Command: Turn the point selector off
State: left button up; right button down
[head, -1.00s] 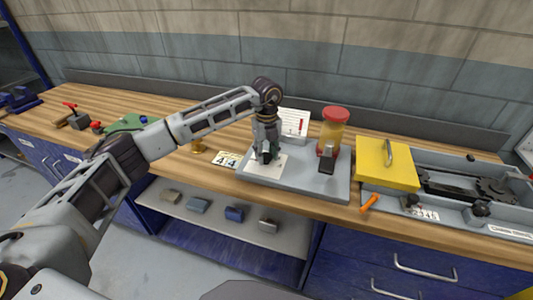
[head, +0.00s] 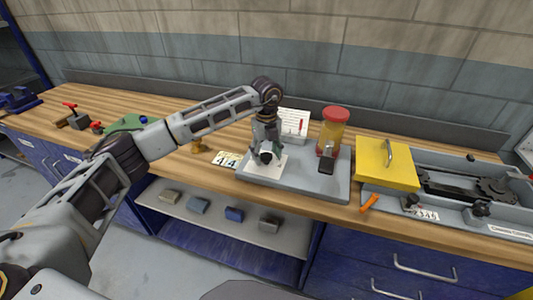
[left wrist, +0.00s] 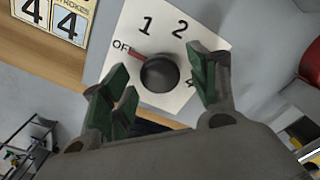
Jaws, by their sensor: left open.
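The point selector is a black round knob (left wrist: 160,73) on a white dial plate (left wrist: 205,52) marked OFF, 1 and 2, with another mark partly hidden by a finger. Its red pointer (left wrist: 139,56) points at the OFF mark. In the head view the dial plate (head: 268,168) lies on the grey panel, largely under my left gripper (head: 266,157). In the left wrist view my left gripper (left wrist: 165,92) is open, its green-padded fingers on either side of the knob. I cannot tell whether they touch it. My right gripper is not in view.
The grey panel (head: 310,184) also carries a black lever (head: 327,160) and a red-and-yellow jar (head: 333,131). A yellow box with a handle (head: 386,164) stands to the right. A number card (head: 225,159) lies left of the panel. A wall closes off the back.

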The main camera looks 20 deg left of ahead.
aim_at(266, 156)
pick_arm(q)
notch_tip(266, 156, up, 12)
dwell(0.7)
dwell(0.4)
